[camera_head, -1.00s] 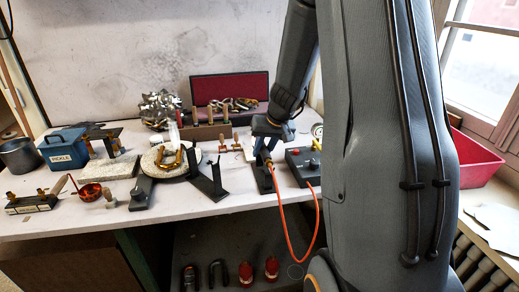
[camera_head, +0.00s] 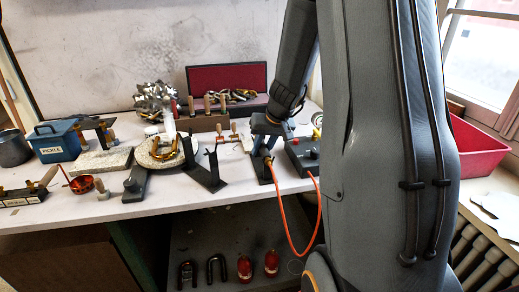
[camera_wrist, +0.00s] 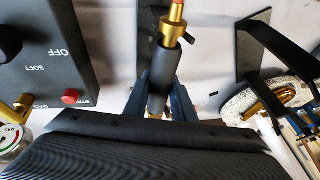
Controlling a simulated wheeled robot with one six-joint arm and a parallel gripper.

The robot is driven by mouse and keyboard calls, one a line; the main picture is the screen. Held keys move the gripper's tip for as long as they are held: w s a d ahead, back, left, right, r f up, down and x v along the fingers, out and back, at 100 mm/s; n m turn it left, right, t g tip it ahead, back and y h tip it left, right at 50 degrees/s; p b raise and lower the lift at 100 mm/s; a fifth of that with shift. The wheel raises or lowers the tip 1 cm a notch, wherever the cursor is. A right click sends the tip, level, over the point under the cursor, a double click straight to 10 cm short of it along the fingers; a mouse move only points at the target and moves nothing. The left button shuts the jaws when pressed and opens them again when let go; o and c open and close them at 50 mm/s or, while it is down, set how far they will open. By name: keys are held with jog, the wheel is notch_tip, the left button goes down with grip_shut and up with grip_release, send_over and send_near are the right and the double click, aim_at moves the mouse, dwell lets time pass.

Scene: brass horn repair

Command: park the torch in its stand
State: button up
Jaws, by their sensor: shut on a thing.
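My gripper (camera_wrist: 162,98) is shut on the torch (camera_wrist: 162,72), with blue fingers on both sides of its black body. The torch's brass fitting (camera_wrist: 172,32) shows at the top of the wrist view. In the head view my gripper (camera_head: 266,128) is above the bench, and the torch's brass end (camera_head: 268,160) leads into an orange hose. A black forked stand (camera_head: 209,176) stands just left of the torch; it also shows at the right of the wrist view (camera_wrist: 256,45). A dark base plate (camera_head: 264,174) lies under the torch; contact cannot be told.
A control box (camera_wrist: 60,60) with a red button is close beside the torch, right of it in the head view (camera_head: 303,150). Left of the forked stand are a round pale slab (camera_head: 150,160) with brass parts and a blue PICKLE box (camera_head: 58,150). A red bin (camera_head: 475,150) is at right.

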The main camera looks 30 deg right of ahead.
jog(key=shift+s+f+b, duration=0.1)
jog(key=shift+b, duration=0.3)
dwell(0.3)
jog(key=o, duration=1.6)
jog(key=shift+s, duration=0.1)
jog(key=shift+r+p, duration=3.4)
jog(key=shift+r, duration=0.6)
